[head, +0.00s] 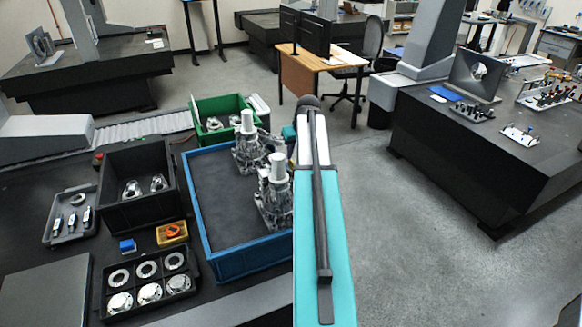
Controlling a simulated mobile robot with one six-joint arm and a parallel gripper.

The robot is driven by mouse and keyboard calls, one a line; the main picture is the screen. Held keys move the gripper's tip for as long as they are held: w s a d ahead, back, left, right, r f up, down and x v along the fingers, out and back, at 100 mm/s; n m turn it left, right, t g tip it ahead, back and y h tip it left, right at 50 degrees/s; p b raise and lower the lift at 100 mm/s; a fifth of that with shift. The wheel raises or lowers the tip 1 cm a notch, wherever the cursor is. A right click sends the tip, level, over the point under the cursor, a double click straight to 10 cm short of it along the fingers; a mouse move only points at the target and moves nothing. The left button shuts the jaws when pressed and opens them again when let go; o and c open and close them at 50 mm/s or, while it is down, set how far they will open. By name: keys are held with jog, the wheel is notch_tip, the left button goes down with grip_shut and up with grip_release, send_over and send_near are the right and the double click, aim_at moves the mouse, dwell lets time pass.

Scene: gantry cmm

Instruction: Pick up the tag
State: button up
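No thing can be told for certain as the tag at this size. A small orange piece (173,231) lies in a small yellow tray (161,241) on the dark bench at the left, and it may be the tag. My teal arm stretches up the middle of the head view, to the right of the blue tray. My gripper cannot be made out; the far end of the arm is hidden behind its own links, so what it holds does not show.
A blue-rimmed tray (250,267) with metal castings (273,194) stands beside my arm. A green bin (205,103) stands behind. Floor at right is clear.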

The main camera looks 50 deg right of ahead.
aim_at(292, 162)
jog(key=shift+w+d+f, duration=0.1)
jog(key=shift+w+f, duration=0.15)
jog(key=shift+f, duration=0.45)
jog(key=shift+p+x, duration=1.4)
jog(key=shift+x, duration=1.2)
grip_shut()
